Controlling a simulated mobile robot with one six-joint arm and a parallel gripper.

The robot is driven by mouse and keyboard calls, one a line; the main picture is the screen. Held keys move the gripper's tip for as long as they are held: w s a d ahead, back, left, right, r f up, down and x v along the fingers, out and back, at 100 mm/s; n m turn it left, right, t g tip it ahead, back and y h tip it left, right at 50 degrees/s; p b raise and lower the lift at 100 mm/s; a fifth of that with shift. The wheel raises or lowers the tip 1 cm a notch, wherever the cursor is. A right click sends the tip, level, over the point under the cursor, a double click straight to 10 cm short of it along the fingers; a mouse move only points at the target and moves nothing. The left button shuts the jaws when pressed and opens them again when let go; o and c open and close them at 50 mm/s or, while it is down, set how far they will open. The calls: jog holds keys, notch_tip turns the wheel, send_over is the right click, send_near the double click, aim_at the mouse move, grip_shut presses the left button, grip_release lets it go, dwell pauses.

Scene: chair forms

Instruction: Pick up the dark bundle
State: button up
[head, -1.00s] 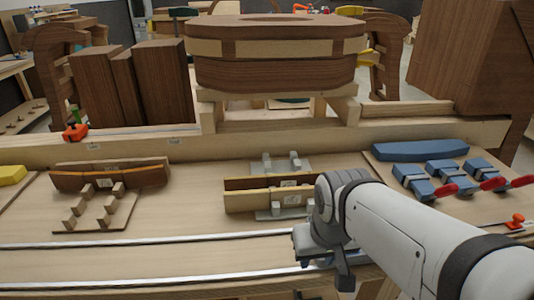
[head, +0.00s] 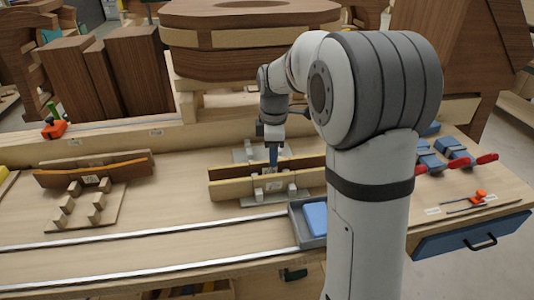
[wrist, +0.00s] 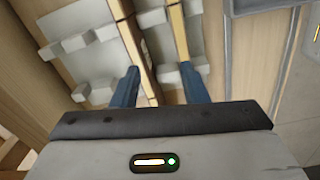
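A dark brown bundle (head: 228,171) of thin wood strips stands on edge in the grey slotted rack on the bench. In the wrist view its narrow top edge (wrist: 125,22) runs down the middle. A lighter wood bundle (head: 232,188) with a label stands parallel just in front; it also shows in the wrist view (wrist: 176,30). My gripper (head: 273,160) points down over the rack. In the wrist view its two blue fingers (wrist: 160,75) are apart, with bundle edges around and between them. I cannot tell whether either finger touches a bundle.
A grey tray (head: 300,228) with a blue block is at the front right. Another rack (head: 85,210) with curved brown strips lies to the left. A large dark wooden form (head: 245,52) stands behind. Clamps (head: 455,155) lie to the right. Bench front-left is clear.

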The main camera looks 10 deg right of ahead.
aim_at(269, 168)
jog(key=w+n, duration=0.1)
jog(key=w, duration=0.1)
jog(key=shift+w+f+n, duration=0.3)
jog(key=shift+f+n, duration=0.1)
jog(key=shift+w+f, duration=0.15)
jog(key=shift+f, duration=0.15)
jog(key=f+p, duration=0.1)
jog(key=f, duration=0.2)
jog(key=f+p, duration=0.1)
jog(key=f, duration=0.3)
jog(key=shift+w+a+f, duration=0.15)
jog(key=shift+w, duration=0.05)
jog(key=shift+c, duration=0.6)
grip_shut()
